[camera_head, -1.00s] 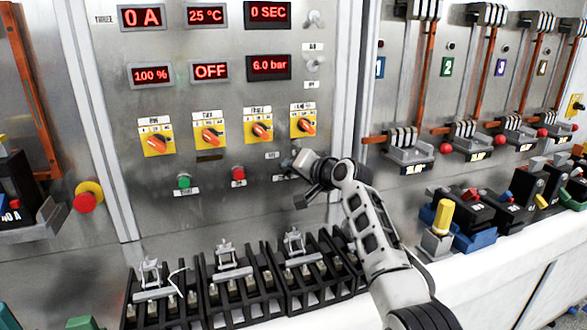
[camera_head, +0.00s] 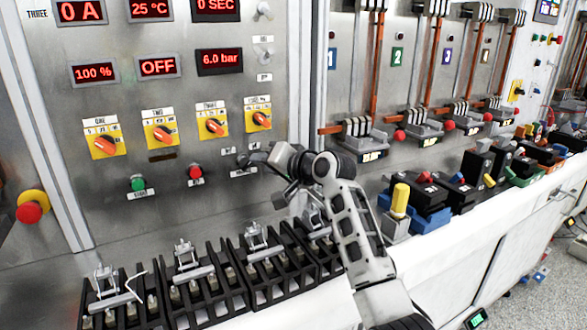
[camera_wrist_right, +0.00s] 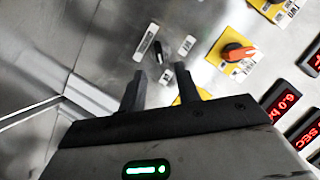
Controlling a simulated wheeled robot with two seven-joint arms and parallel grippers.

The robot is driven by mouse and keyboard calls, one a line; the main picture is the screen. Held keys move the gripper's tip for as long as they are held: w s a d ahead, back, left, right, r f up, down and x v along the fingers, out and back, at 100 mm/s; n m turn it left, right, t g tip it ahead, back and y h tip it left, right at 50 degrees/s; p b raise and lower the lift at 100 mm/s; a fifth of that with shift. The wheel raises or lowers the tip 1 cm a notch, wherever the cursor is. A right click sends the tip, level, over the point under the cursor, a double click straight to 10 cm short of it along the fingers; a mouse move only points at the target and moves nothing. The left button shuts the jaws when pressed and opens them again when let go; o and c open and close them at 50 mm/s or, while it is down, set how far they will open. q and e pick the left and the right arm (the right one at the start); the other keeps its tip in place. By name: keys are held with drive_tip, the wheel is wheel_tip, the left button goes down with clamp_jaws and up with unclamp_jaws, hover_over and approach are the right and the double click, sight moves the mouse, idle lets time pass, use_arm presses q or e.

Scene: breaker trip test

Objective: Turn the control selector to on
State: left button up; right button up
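The control selector (camera_head: 243,160) is a small dark lever knob low on the steel panel, below the orange rotary switches, with small white labels around it. In the right wrist view the selector (camera_wrist_right: 158,50) shows just beyond the fingertips, roughly between them, with white labels on both sides. My right gripper (camera_head: 268,178) is at the panel beside the selector and partly hides that area. In the wrist view its two fingers (camera_wrist_right: 162,76) are apart with nothing between them. I cannot tell whether a finger touches the knob. My left gripper is not in view.
Orange switches on yellow plates (camera_head: 212,126) sit above. A red button (camera_head: 195,171) and a green button (camera_head: 138,183) are to the left. Black terminal blocks (camera_head: 190,285) stand below, close to my arm. Breakers and a yellow-topped switch (camera_head: 400,200) are on the right.

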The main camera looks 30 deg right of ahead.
drive_tip(key=b+v, duration=0.1)
drive_tip(key=v, duration=0.8)
drive_tip(key=shift+s, duration=0.35)
drive_tip(key=shift+d, duration=0.1)
